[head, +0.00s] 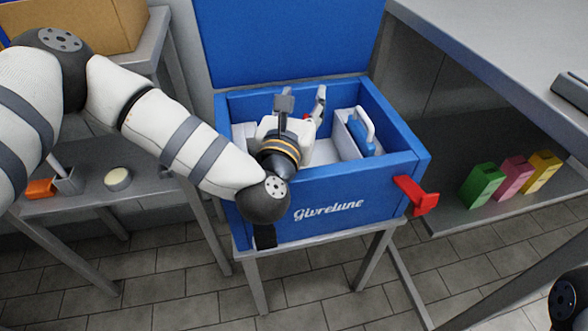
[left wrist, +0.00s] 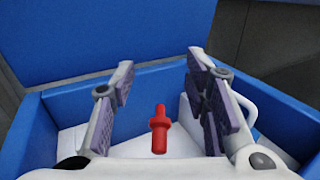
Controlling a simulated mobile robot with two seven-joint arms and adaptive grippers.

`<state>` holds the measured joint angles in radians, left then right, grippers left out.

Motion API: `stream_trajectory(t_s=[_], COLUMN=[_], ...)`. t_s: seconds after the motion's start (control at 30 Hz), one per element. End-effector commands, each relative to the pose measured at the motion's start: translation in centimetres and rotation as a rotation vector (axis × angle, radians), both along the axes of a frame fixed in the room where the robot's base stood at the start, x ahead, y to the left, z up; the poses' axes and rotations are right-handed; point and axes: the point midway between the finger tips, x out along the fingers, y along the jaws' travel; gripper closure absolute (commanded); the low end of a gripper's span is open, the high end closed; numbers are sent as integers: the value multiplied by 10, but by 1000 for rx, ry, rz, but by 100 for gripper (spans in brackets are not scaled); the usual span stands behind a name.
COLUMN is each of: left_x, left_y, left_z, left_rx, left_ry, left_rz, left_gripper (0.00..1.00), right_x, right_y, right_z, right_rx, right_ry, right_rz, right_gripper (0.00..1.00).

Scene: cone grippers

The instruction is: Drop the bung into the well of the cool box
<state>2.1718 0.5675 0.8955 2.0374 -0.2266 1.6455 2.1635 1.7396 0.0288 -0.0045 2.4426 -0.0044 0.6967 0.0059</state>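The blue cool box (head: 330,195) stands open on a small stand, its lid raised at the back. Its well has a pale floor (head: 322,152). My left gripper (head: 302,98) reaches over the box from the left, fingers spread wide. In the left wrist view the red bung (left wrist: 159,130) shows upright between the open fingers (left wrist: 160,75), touching neither. I cannot tell whether it stands on the pale floor or is above it. In the head view the gripper hides nearly all of it. My right gripper is out of view.
A blue item with a white handle (head: 362,132) sits at the box's right side. A red latch (head: 416,195) sticks out at its front right corner. Green (head: 482,185), pink (head: 514,178) and yellow (head: 542,170) blocks stand on the right shelf. A left bench holds a round pale item (head: 118,179).

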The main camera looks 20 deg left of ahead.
Motion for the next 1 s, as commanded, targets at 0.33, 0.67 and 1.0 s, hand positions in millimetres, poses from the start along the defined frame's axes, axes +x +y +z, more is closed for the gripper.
stream_trajectory(t_s=[0.33,0.67,1.0], left_x=[-7,-97,-119], left_y=[-1,-13,-14], left_z=[-1,-4,-1], left_rx=[0,-6,-1], left_ry=[3,11,3], left_rz=[-2,-5,1], left_gripper=[55,55,55], right_x=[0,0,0], right_y=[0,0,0], right_z=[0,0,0], right_rx=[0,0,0], right_ry=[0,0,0], right_rz=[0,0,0], right_gripper=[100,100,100])
